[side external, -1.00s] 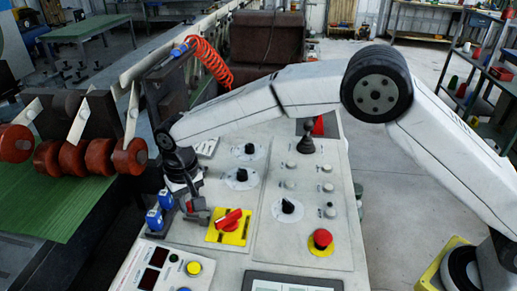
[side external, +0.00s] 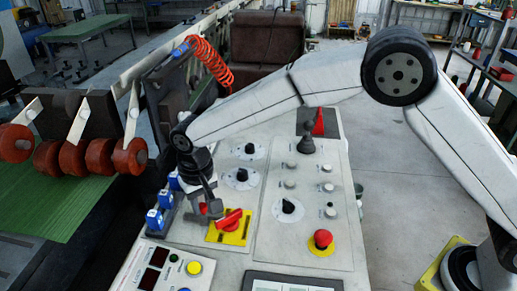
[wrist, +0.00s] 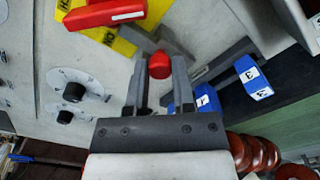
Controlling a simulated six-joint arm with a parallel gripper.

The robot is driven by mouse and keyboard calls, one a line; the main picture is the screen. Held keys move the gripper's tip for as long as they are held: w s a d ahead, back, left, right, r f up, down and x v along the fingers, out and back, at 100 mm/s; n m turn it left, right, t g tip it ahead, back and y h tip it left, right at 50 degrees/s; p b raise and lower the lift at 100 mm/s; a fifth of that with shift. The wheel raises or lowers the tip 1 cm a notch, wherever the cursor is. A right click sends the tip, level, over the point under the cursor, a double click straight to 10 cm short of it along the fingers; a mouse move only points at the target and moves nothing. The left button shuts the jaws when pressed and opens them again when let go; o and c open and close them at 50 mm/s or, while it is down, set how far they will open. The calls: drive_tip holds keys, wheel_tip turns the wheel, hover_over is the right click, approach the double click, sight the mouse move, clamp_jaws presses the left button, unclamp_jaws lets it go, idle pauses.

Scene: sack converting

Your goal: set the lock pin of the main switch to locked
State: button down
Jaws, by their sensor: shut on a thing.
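The main switch is a red rotary handle (side external: 231,217) on a yellow plate (side external: 236,238) on the light console. In the wrist view its red handle (wrist: 104,12) and yellow plate (wrist: 121,42) are at the top left. My gripper (side external: 206,210) points down just left of the plate. In the wrist view my gripper (wrist: 159,72) is shut on a small red lock pin (wrist: 159,65), whose rounded head shows between the fingertips. A grey part lies just beyond the pin, beside the plate. The pin's lower end is hidden.
Numbered blue blocks (side external: 154,219) stand left of my gripper. Black knobs on round dials (side external: 241,178), small buttons and a red mushroom button (side external: 321,239) are to the right. A box with displays (side external: 172,268) is at the front.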

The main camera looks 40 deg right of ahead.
sight(204, 205)
drive_tip(key=shift+c, duration=2.2)
unclamp_jaws()
drive_tip(key=shift+s+d, duration=0.1)
drive_tip(key=shift+d, duration=0.05)
drive_tip(key=shift+r, duration=0.15)
drive_tip(key=shift+r, duration=3.8)
drive_tip(key=s+d+f+t, duration=0.1)
drive_tip(key=s+d, duration=0.2)
drive_tip(key=d, duration=0.5)
drive_tip(key=s+d+f, duration=0.1)
drive_tip(key=s+d, duration=0.1)
drive_tip(key=d, duration=0.6)
drive_tip(key=shift+t, duration=0.7)
drive_tip(key=s+d+f, duration=0.1)
drive_tip(key=s+d, duration=0.2)
drive_tip(key=s, duration=0.1)
drive_tip(key=s+d+f, duration=0.1)
drive_tip(key=s+d, duration=0.3)
drive_tip(key=s+d+f, duration=0.1)
drive_tip(key=s+d, duration=0.3)
drive_tip(key=shift+s+d+f, duration=0.2)
drive_tip(key=shift+s+f, duration=0.05)
drive_tip(key=shift+f, duration=0.1)
drive_tip(key=shift+s+d+f, duration=0.2)
drive_tip(key=shift+s+d, duration=0.05)
drive_tip(key=shift+s, duration=0.3)
